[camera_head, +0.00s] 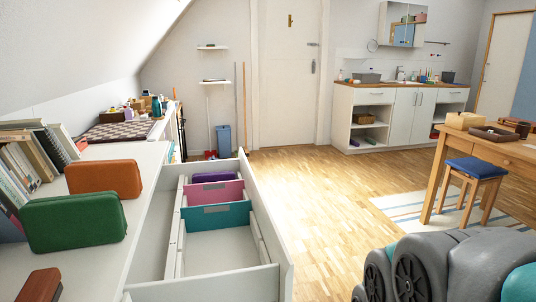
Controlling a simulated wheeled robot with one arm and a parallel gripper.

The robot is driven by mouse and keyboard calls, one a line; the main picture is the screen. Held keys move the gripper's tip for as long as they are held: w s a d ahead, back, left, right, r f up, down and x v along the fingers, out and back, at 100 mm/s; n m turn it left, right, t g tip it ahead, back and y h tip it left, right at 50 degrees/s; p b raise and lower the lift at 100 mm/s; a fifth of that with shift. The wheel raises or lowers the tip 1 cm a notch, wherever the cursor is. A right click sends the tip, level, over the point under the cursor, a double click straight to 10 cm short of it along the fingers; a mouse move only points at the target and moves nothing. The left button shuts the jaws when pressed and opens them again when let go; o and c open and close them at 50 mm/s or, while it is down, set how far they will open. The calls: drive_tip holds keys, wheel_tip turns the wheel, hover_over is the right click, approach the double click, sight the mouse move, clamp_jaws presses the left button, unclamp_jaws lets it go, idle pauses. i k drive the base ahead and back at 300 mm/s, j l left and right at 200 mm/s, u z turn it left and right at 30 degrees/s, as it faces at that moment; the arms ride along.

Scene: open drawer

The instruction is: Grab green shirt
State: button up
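A white drawer (286,248) stands pulled open at the left centre. Inside it, towards its far end, are a teal-green item (240,216), a pink item (232,191) and a purple item (213,177), one behind another. The teal-green one shows a flat front face with a paler patch; I cannot tell if it is a folded shirt. The near part of the drawer is empty. A dark green rounded block-like object (75,220) lies on the white top beside the drawer; it does not look like cloth. My gripper is not in view.
The white cabinet top (95,268) also holds an orange case (104,179), a brown object (40,286) and a row of books (30,160). Clear wooden floor (330,200) lies right of the drawer. A table (487,147) and blue-seated stool (474,168) stand at the right.

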sight(52, 223)
drive_tip(key=u, duration=1.65)
drive_tip(key=l+z, duration=0.45)
drive_tip(key=l, duration=1.45)
drive_tip(key=i+j, duration=0.1)
drive_tip(key=j, duration=0.25)
drive_tip(key=i+j, duration=0.1)
drive_tip(key=j, duration=0.25)
